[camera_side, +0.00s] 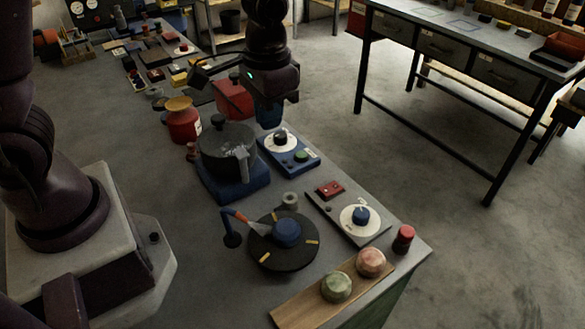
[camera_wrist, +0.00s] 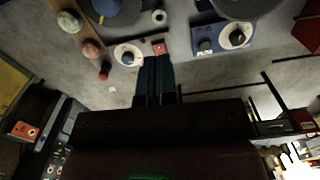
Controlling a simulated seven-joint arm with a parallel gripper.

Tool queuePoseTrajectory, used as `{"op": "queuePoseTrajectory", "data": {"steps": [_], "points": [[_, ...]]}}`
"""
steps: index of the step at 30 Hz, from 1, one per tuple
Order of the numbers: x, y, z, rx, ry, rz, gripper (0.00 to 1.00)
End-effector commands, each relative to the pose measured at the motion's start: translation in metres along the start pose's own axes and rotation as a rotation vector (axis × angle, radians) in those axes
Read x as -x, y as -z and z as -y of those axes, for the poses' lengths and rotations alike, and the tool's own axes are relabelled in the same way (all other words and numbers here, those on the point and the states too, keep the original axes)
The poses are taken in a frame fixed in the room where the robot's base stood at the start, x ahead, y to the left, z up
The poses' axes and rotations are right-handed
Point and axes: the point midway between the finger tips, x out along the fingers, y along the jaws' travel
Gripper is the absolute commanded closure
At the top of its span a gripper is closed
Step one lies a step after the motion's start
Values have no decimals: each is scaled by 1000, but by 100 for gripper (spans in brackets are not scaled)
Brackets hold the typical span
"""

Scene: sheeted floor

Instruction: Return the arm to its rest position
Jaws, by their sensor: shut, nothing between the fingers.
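My gripper (camera_side: 269,118) hangs from my dark arm at the upper middle of the side view, fingers pointing down. It appears above or behind the back edge of a blue control box (camera_side: 298,163) with a white dial; the exact height is hard to tell. In the wrist view my gripper (camera_wrist: 154,80) shows its two blue fingers together, with nothing between them. A dark pot (camera_side: 222,150) on a blue base (camera_side: 232,183) stands to the left of the gripper in the side view.
A black turntable (camera_side: 268,254) with a blue block, a second dial box (camera_side: 324,204), a red-capped jar (camera_side: 403,239) and a wooden board (camera_side: 303,307) with two round pieces lie nearer. A red canister (camera_side: 184,124) stands left. Open floor (camera_side: 340,135) lies right of the worktop.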

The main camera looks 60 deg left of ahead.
Motion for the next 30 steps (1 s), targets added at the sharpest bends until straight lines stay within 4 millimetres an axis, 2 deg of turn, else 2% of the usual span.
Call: {"op": "queuePoseTrajectory", "data": {"steps": [1,6,12,15,22,30], "points": [[19,-14,4,2,-1,-35,100],[63,-60,13,9,-2,-136,100],[96,-110,21,27,4,-284,100],[108,-127,24,41,8,-363,100],[130,-140,27,61,16,-496,100],[133,-141,28,66,17,-508,100]]}}
